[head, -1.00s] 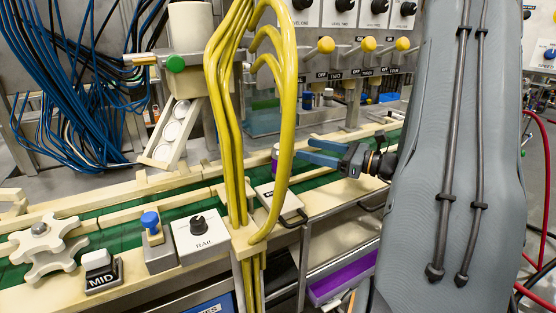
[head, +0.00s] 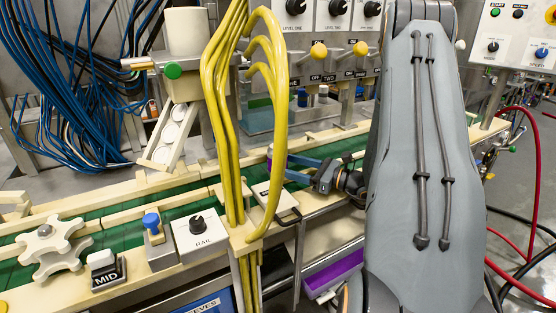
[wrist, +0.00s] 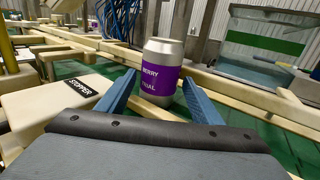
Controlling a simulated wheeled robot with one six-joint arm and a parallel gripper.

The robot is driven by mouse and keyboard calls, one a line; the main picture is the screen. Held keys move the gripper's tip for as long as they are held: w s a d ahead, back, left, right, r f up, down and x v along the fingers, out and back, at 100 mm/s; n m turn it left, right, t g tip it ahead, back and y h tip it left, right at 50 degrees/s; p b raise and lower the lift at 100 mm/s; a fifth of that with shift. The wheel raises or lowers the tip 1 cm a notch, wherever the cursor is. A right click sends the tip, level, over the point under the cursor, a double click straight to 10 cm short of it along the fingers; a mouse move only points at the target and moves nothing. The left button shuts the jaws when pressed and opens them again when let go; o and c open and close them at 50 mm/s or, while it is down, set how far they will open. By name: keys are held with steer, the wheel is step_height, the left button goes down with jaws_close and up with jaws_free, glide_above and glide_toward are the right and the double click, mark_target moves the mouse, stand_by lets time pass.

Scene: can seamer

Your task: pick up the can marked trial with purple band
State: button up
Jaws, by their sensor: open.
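The silver can (wrist: 162,72) has a purple band with pale letters reading BERRY and a partly legible TRIAL. It stands upright on the green conveyor belt. In the head view the can (head: 270,154) shows only in part, behind the yellow cables. My gripper (wrist: 159,80) has two blue fingers, spread open, one on each side of the can's lower body in the wrist view. Gaps show between fingers and can, and I see no clear contact. In the head view my gripper (head: 289,167) reaches in from the right at can height, its tips partly behind the cable.
Cream guide rails (head: 330,136) run along the belt. A white STOPPER box (wrist: 70,102) sits left of my fingers. Yellow cables (head: 226,120) hang in front of the belt. A glass tank (wrist: 268,50) stands behind.

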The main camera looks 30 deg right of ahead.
steer(key=shift+x, duration=0.95)
steer(key=c, duration=1.1)
steer(key=shift+r, duration=0.1)
